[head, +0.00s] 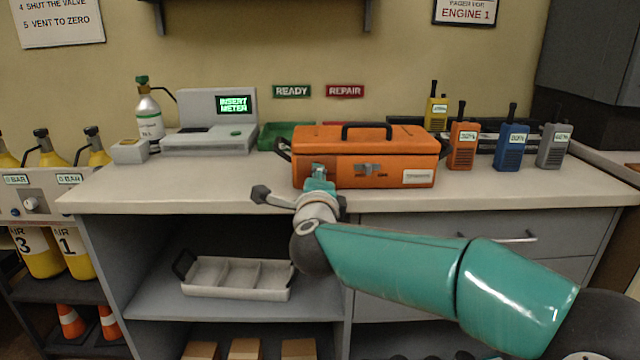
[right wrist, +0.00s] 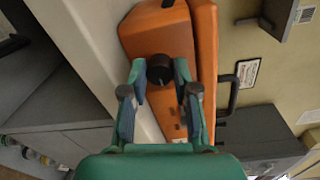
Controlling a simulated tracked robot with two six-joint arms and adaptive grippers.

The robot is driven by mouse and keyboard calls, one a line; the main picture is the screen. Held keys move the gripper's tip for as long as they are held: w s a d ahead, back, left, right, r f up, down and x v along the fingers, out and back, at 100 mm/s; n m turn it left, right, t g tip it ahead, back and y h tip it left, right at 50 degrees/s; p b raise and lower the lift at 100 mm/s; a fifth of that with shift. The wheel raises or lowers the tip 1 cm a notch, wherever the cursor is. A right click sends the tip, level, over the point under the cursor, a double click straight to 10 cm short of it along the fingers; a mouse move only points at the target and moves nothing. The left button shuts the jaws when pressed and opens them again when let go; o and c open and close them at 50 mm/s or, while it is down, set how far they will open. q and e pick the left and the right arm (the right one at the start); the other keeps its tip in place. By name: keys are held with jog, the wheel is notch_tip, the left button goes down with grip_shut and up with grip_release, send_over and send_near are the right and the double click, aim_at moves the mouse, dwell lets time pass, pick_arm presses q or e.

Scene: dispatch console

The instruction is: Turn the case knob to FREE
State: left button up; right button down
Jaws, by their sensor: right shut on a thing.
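The orange case (head: 365,140) stands shut on the counter, its front facing me and its dark handle on top. In the right wrist view the case (right wrist: 205,45) fills the upper middle, and its dark round knob (right wrist: 160,68) is between my fingers. My right gripper (head: 319,178) reaches the left part of the case front and hides the knob in the head view. In the right wrist view my right gripper (right wrist: 160,74) is shut on the knob, one finger on each side. I cannot read the knob's setting. My left gripper is not in view.
Blue (head: 511,148), orange (head: 463,146) and grey (head: 553,147) radios stand right of the case, with a yellow one (head: 436,113) behind. A grey meter station (head: 212,140) stands left. A divided tray (head: 238,278) lies on the shelf below. The counter's front left is clear.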

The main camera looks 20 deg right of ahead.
jog(key=shift+f, duration=0.3)
jog(key=c, duration=0.9)
grip_release()
jog(key=shift+o, duration=0.2)
jog(key=v, duration=0.8)
jog(key=shift+r, duration=0.2)
